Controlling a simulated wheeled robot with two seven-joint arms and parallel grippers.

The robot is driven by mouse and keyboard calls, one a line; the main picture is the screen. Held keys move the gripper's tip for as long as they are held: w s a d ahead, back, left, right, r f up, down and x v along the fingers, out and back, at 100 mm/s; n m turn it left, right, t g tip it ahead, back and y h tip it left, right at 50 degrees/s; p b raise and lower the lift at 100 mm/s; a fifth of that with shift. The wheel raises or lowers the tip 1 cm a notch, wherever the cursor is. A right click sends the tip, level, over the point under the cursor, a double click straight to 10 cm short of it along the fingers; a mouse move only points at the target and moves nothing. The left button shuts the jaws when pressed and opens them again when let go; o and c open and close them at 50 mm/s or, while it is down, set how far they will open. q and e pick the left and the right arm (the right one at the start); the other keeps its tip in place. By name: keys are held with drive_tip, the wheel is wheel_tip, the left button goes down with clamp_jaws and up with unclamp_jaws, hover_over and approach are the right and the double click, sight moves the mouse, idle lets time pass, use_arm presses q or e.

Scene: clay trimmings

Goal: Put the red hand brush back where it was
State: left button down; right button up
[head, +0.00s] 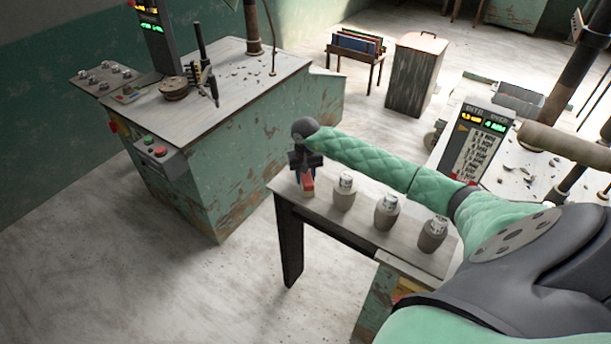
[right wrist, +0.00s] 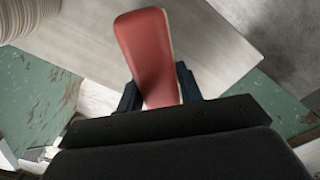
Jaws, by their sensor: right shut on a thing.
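The red hand brush (right wrist: 150,55) is between the two dark fingers of my right gripper (right wrist: 160,90) in the right wrist view. Its red back faces the camera; its bristles are mostly hidden. In the head view the right gripper (head: 306,170) points down at the left end of a narrow grey table (head: 325,213). A small red part of the brush (head: 308,184) shows below the fingers there. I cannot tell whether the brush touches the tabletop. My left gripper is in neither view.
Several grey jars stand in a row on the same table, the nearest to the brush being a lidded jar (head: 344,194). A green workbench (head: 270,118) with tools stands at the back left. A control panel (head: 475,145) stands at the right. Floor to the left is clear.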

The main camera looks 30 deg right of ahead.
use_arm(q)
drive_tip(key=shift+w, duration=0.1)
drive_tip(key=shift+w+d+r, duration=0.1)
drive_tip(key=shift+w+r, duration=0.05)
use_arm(e)
drive_tip(key=shift+f, duration=0.1)
drive_tip(key=o, duration=1)
drive_tip(key=shift+c, duration=0.2)
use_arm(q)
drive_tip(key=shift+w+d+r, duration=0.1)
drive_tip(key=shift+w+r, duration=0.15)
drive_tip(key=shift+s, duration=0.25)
